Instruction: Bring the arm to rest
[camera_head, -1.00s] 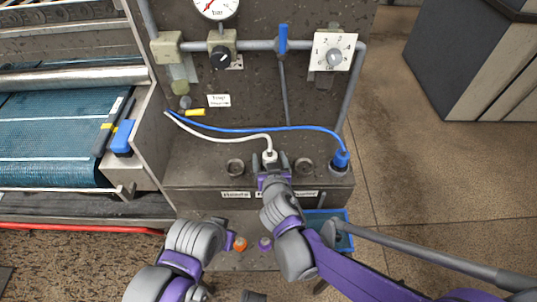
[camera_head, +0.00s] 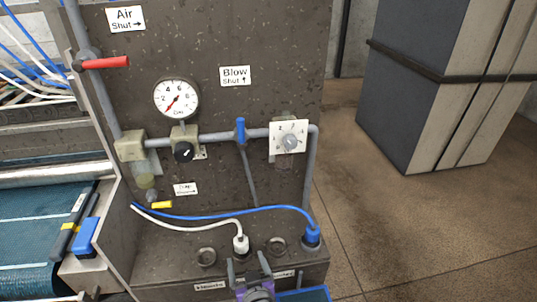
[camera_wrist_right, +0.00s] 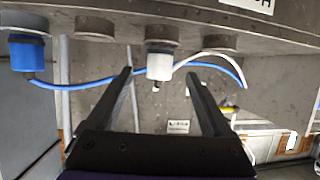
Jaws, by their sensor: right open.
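My right gripper (camera_head: 250,266) shows at the bottom edge of the head view, just in front of the white plug (camera_head: 240,244). In the right wrist view its two fingers (camera_wrist_right: 158,74) stand apart with nothing gripped. The white plug (camera_wrist_right: 160,62) shows beyond and between the fingertips there, seated in the block (camera_head: 150,262) with a white hose on it. The blue plug (camera_head: 312,236) sits at the right end of the block with a blue hose. Most of my right arm is cut off below the head view. My left gripper is not in view.
The dark panel carries a gauge (camera_head: 177,98), a black knob (camera_head: 183,152), a blue lever (camera_head: 240,130), a red lever (camera_head: 105,63) and a numbered dial (camera_head: 289,141). A blue bin (camera_head: 303,294) shows at the bottom. Open floor (camera_head: 400,230) lies right, before a grey cabinet (camera_head: 415,80).

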